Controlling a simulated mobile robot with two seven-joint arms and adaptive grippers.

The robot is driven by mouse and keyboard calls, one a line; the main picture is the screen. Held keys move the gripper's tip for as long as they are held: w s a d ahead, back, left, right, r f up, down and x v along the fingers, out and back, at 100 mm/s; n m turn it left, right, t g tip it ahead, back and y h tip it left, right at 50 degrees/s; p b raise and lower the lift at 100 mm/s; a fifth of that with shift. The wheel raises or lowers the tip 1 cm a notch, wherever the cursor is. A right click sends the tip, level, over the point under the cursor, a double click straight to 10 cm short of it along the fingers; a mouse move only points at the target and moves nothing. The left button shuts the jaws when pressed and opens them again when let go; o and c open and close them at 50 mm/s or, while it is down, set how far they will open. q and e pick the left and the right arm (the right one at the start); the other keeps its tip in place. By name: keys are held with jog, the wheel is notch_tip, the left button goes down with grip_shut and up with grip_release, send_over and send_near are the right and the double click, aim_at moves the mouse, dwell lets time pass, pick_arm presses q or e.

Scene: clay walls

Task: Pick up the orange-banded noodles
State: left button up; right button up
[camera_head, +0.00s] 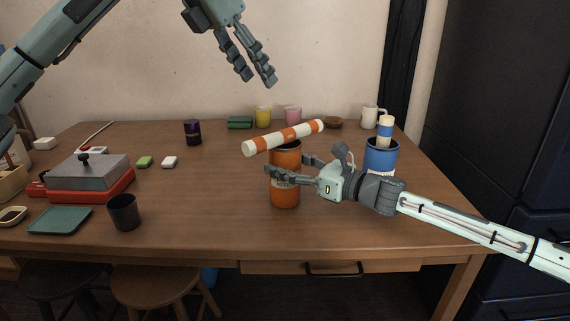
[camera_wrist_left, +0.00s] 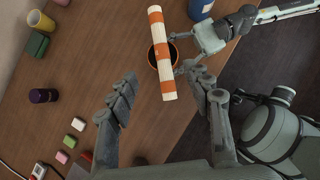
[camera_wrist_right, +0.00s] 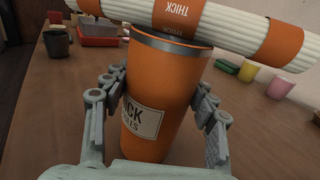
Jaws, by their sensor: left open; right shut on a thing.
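The orange-banded noodles (camera_head: 283,137), a long white bundle with orange bands, lie slantwise across the top of an orange canister (camera_head: 285,195). In the right wrist view the bundle (camera_wrist_right: 225,27) crosses above the canister's rim; I cannot tell whether it touches it. The canister stands upright on the table. My right gripper (camera_head: 287,166) is shut on the canister, a finger on each side in the right wrist view (camera_wrist_right: 162,100). My left gripper (camera_head: 259,80) is open and empty, above and behind the bundle. In the left wrist view the bundle (camera_wrist_left: 161,55) lies beyond its spread fingers.
A blue canister (camera_head: 380,158) holding a blue-banded bundle (camera_head: 385,130) stands to the right. Cups, a green block (camera_head: 240,122) and a brown bowl (camera_head: 333,123) line the back. A dark cup (camera_head: 124,212) and a grey-lidded red box (camera_head: 88,185) are left.

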pick_arm(q)
jog(key=g+y, duration=0.2)
send_over(294, 127)
jog(key=s+a, duration=0.1)
jog(key=a, duration=0.1)
jog(key=f, duration=0.8)
jog(key=shift+s+a+f, duration=0.1)
jog(key=shift+s+a, duration=0.05)
jog(key=shift+s, duration=0.05)
jog(key=shift+t, duration=0.3)
jog(key=shift+d+x, duration=0.2)
jog(key=shift+x, duration=1.15)
jog(key=shift+d+x, duration=0.15)
jog(key=shift+x, duration=1.2)
grip_shut()
jog(key=shift+r, duration=0.2)
